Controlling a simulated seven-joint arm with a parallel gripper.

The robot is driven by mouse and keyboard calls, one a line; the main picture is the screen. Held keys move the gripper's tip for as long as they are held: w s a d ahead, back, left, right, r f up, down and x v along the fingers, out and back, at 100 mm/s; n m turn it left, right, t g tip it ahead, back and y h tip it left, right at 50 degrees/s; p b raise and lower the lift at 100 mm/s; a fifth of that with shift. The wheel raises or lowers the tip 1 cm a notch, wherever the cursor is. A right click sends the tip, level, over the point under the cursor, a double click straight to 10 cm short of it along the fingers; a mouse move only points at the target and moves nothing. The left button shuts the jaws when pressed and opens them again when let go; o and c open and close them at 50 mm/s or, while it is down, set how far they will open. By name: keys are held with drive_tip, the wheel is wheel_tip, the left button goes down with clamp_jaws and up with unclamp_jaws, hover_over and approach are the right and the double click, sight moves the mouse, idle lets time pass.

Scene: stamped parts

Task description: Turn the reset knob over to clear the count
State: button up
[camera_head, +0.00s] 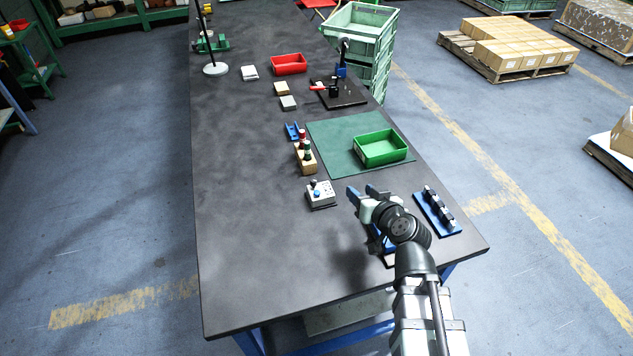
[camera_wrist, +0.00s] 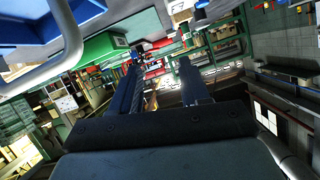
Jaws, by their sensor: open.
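A small light-grey box (camera_head: 321,195) with a blue round part (camera_head: 317,193) and a dark upright part on top sits on the dark bench; it looks like the counter. I cannot tell which part is its reset knob. My gripper (camera_head: 362,190) is to the right of the box, apart from it and seemingly above the bench. Its two blue fingers are spread with nothing between them. In the wrist view the gripper (camera_wrist: 157,70) also shows open and empty; I cannot make out the grey box there.
A green bin (camera_head: 381,160) stands on a green mat (camera_head: 325,128) beyond my gripper. A blue rack with dark parts (camera_head: 437,212) lies to its right. A wooden block with colored-top pieces (camera_head: 305,160) stands behind the grey box. The bench (camera_head: 255,245) is clear left and in front.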

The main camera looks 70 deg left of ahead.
sight(314, 181)
drive_tip(key=s+n+g, duration=0.3)
drive_tip(key=s+n, duration=0.2)
drive_tip(key=x, duration=1.3)
drive_tip(key=shift+f, duration=0.3)
clamp_jaws()
